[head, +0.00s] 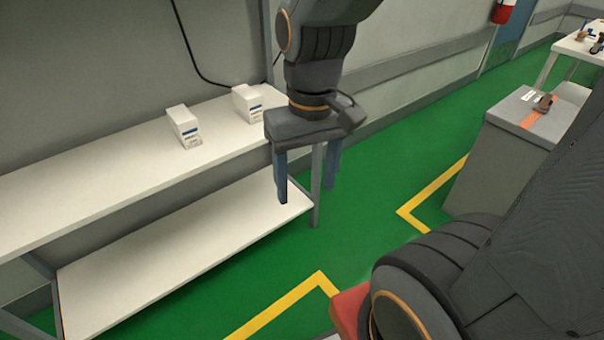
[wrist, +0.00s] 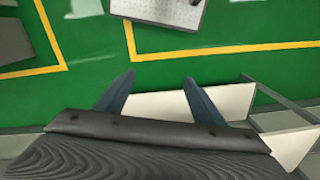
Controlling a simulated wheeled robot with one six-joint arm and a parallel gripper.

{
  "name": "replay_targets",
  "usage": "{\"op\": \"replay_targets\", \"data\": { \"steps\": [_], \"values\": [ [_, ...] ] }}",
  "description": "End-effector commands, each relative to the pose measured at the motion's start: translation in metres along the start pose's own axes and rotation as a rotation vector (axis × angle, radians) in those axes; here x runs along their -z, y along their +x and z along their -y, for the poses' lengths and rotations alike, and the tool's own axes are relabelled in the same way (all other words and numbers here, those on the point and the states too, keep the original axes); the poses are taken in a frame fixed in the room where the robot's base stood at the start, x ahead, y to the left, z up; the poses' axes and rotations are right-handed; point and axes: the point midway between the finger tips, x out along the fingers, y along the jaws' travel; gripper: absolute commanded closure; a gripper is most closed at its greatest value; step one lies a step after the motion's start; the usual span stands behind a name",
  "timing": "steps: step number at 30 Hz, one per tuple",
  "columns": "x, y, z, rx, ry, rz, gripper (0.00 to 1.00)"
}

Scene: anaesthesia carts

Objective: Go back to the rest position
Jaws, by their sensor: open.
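My gripper (head: 307,180) hangs pointing down in the head view, in front of the right end of the white shelf unit (head: 90,183). Its two blue fingers are apart with nothing between them. In the wrist view my gripper (wrist: 158,85) also shows open and empty, with green floor between the fingertips and part of a white shelf (wrist: 160,106) behind them.
Two small white boxes, one (head: 184,127) and another (head: 246,103), stand on the upper shelf. The lower shelf (head: 190,250) is bare. A grey cabinet (head: 490,160) with items on top stands right.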

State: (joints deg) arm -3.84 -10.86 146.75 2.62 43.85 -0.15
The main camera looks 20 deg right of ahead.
Motion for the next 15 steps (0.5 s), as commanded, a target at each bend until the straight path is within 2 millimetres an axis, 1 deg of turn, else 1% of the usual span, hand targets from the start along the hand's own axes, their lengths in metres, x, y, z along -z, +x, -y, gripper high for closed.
{"op": "replay_targets", "data": {
  "steps": [4,7,11,15],
  "values": [
    [0.001,0.0,0.0,0.0,0.0,-0.001,0.38],
    [0.0,-0.005,-0.001,-0.002,0.002,-0.001,0.38],
    [-0.003,-0.019,-0.003,-0.007,0.011,0.002,0.38],
    [-0.006,-0.039,-0.009,-0.015,0.023,0.003,0.38]
  ]
}}
